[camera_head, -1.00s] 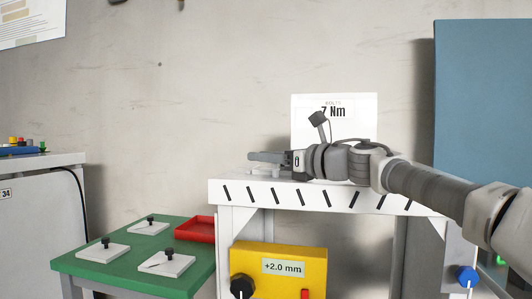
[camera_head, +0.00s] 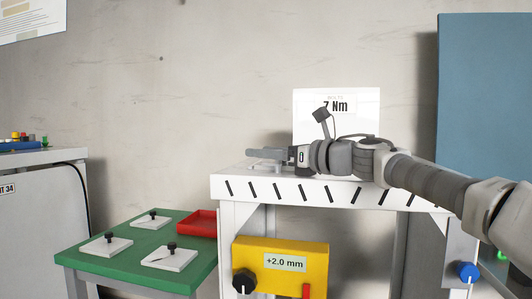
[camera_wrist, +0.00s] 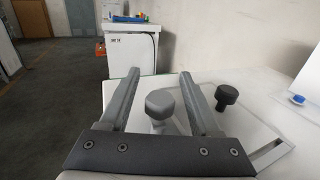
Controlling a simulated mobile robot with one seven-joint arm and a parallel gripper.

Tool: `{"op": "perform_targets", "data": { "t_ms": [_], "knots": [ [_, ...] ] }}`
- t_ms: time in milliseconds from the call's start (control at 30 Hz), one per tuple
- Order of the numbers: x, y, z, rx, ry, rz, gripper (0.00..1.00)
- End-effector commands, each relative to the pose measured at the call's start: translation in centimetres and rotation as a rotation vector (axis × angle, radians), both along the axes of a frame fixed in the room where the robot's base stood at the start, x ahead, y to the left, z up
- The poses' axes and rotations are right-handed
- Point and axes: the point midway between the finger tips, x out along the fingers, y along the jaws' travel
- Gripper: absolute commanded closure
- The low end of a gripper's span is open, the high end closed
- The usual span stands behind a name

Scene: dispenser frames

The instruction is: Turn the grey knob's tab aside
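The grey knob (camera_wrist: 161,104) shows between my two fingers in the wrist view, with a rounded head on a paler stem. Its tab cannot be made out clearly. My gripper (camera_wrist: 158,76) is open, with a finger on either side of the knob and gaps visible at the head. In the head view my gripper (camera_head: 252,159) is low over the left end of the white bench (camera_head: 318,192). The grey knob is not clearly told apart there.
A black knob (camera_wrist: 227,97) stands just right of my right finger. A white sign (camera_head: 335,107) stands behind my wrist. A yellow box (camera_head: 315,253) is below the bench front. A green table (camera_head: 125,254) with several knobbed white plates and a red tray (camera_head: 198,223) is lower left.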

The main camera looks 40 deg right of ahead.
Motion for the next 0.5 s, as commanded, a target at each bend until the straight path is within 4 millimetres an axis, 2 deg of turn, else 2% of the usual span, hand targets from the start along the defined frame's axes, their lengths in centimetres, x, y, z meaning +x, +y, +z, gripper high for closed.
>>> {"op": "perform_targets", "data": {
  "t_ms": [267, 500],
  "knots": [
    [-0.6, -0.3, 0.1, 0.001, 0.0, -0.001, 0.36],
    [-3.7, -1.4, 0.2, 0.001, -0.001, -0.005, 0.36]
  ]
}}
